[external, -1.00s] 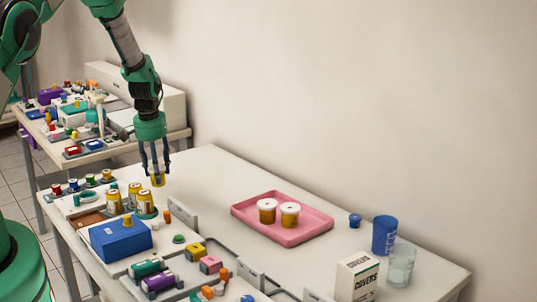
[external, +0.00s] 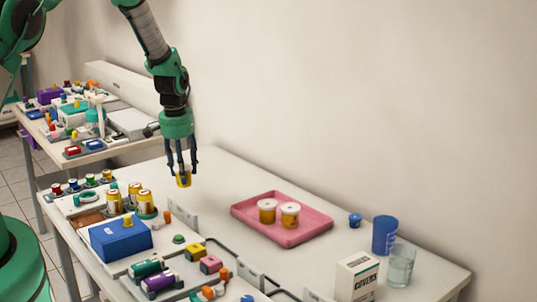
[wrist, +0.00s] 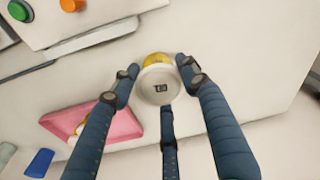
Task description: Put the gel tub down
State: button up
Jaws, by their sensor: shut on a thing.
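My gripper (external: 183,178) is shut on the gel tub (external: 184,180), a small yellow tub with a white lid. The lid faces the camera in the wrist view (wrist: 158,85), with the dark fingers around it. The tub is held above the white table, left of the pink tray (external: 245,217). Two similar tubs with white lids and amber sides, a left one (external: 267,212) and a right one (external: 289,216), stand side by side in the tray. The tray also shows at lower left in the wrist view (wrist: 122,128).
A blue cup (external: 384,236), a clear cup (external: 400,266) and a covers box (external: 357,277) stand right of the tray. A blue box (external: 120,240) and several small items crowd the table's front left. The tabletop (external: 215,180) around the tray's left is clear.

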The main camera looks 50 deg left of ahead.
jog(key=w+d+r+m+p, duration=0.1)
jog(key=d+r, duration=0.2)
jog(key=d, duration=0.9)
jog(key=w+d+r+m, duration=0.1)
jog(key=d+r+m, duration=0.1)
jog(key=d, duration=1.1)
jog(key=shift+d+r+p, duration=0.15)
jog(key=shift+r+p, duration=0.2)
jog(key=shift+r, duration=0.2)
jog(key=w+a+f+p, duration=0.1)
jog(key=w+a, duration=0.2)
jog(key=w, duration=1.2)
jog(key=shift+w+f, duration=0.25)
jog(key=shift+w, duration=0.1)
jog(key=shift+f, duration=0.1)
notch_tip(320, 180, down, 3)
jog(key=shift+f+p, duration=0.15)
jog(key=shift+p, duration=0.15)
